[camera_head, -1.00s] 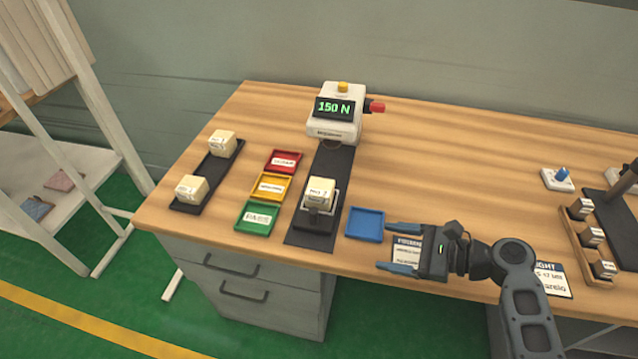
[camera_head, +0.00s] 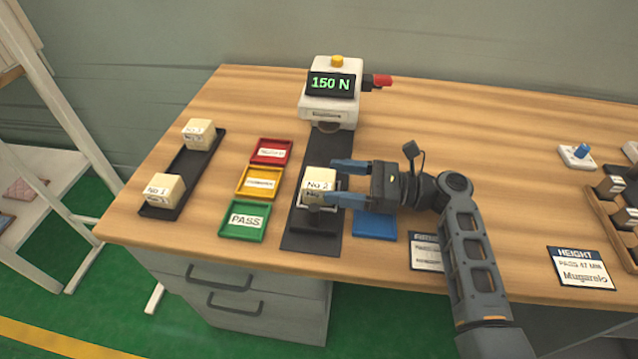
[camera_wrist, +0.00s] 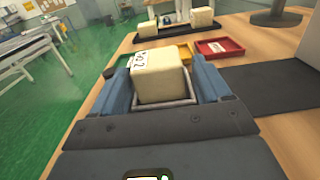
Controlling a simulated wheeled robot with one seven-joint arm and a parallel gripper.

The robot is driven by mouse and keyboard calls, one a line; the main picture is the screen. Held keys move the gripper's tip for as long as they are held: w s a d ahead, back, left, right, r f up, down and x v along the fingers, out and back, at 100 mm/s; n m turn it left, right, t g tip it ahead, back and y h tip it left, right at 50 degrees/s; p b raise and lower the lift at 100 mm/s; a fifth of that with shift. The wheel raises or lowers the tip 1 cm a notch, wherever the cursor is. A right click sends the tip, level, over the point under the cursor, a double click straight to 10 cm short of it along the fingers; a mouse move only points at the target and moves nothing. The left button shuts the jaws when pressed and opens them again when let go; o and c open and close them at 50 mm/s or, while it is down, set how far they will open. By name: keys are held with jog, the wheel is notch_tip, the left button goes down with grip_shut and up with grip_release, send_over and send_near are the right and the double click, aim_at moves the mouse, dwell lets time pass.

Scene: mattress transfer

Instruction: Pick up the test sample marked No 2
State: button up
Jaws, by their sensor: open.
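The sample marked No 2 (camera_head: 318,182) is a cream block seated on a dark stand with a light frame, on the black strip before the tester. My gripper (camera_head: 338,180) is open, its blue fingers reaching in from the right on either side of the block. In the wrist view the No 2 block (camera_wrist: 158,76) sits between the two fingers of my gripper (camera_wrist: 168,88), within its light frame. The near finger crosses the lower front of the block in the head view. Whether either finger touches it cannot be told.
The white tester (camera_head: 331,95) reads 150 N behind. Red (camera_head: 271,151), yellow (camera_head: 259,182) and green PASS (camera_head: 244,220) trays lie to the left. A black rack (camera_head: 182,178) with two cream blocks is farther left. A blue tray (camera_head: 374,224) lies partly under my gripper.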

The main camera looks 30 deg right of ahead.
aim_at(314, 177)
jog(key=shift+p+x, duration=0.4)
jog(key=shift+x, duration=2.4)
jog(key=shift+s+a+r, duration=0.15)
jog(key=shift+s, duration=0.05)
jog(key=shift+c, duration=0.4)
jog(key=c, duration=0.6)
jog(key=shift+r, duration=0.15)
jog(key=shift+c, duration=0.2)
